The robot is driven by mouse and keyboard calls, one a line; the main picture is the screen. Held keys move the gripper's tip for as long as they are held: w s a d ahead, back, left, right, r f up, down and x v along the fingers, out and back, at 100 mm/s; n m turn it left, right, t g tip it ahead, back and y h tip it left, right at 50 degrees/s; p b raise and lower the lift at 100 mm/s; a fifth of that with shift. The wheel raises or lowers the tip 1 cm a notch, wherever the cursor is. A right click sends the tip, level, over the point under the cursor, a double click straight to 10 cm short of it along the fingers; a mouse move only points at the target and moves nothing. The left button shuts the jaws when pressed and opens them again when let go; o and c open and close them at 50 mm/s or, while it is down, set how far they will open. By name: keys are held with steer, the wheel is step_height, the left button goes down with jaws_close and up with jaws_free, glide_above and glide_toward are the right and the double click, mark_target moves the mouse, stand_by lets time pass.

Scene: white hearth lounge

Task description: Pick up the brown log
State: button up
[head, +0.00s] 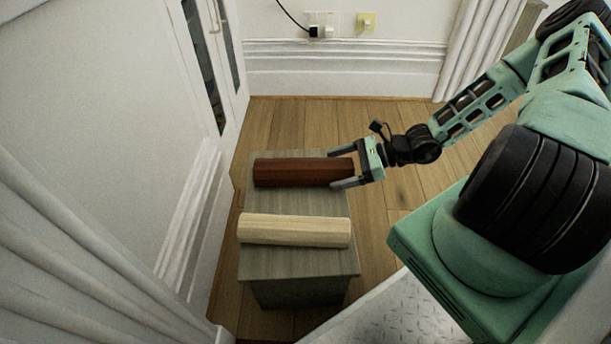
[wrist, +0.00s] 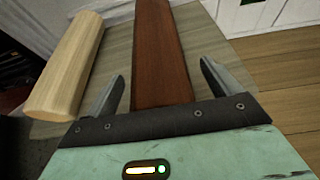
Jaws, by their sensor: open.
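The brown log (head: 290,172) lies flat across the far part of a grey wooden stand in the head view. In the wrist view the brown log (wrist: 160,55) runs away from me, its near end between the fingers. My gripper (head: 342,168) is open at the log's right end, one finger on each side of it. In the wrist view my gripper (wrist: 160,88) shows both fingers spread, with a gap between each finger and the log. Whether the fingers are level with the log is hard to tell.
A pale log (head: 294,230) lies parallel on the near part of the grey stand (head: 300,264); it also shows left in the wrist view (wrist: 66,66). White walls and a door (head: 218,50) stand close on the left. Wooden floor (head: 385,115) is clear behind and right.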

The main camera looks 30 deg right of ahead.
steer(key=shift+w+a+f, duration=0.25)
steer(key=shift+w+a, duration=0.1)
steer(key=shift+a, duration=0.2)
steer(key=shift+r, duration=0.1)
steer(key=c, duration=1.7)
step_height(320, 180, up, 9)
steer(key=p, duration=0.5)
steer(key=shift+r, duration=0.15)
steer(key=w+a+r+p, duration=0.3)
steer(key=w+a+r, duration=0.1)
steer(key=w+r, duration=0.4)
steer(key=shift+m+t, duration=0.3)
steer(key=shift+m, duration=0.1)
steer(key=r+p, duration=1)
steer(key=p, duration=0.2)
steer(key=r+p, duration=1)
steer(key=p, duration=0.2)
steer(key=r+p, duration=0.9)
steer(key=p, duration=0.3)
steer(key=shift+s+d+r, duration=0.15)
steer(key=shift+s+r, duration=0.1)
steer(key=shift+r, duration=0.15)
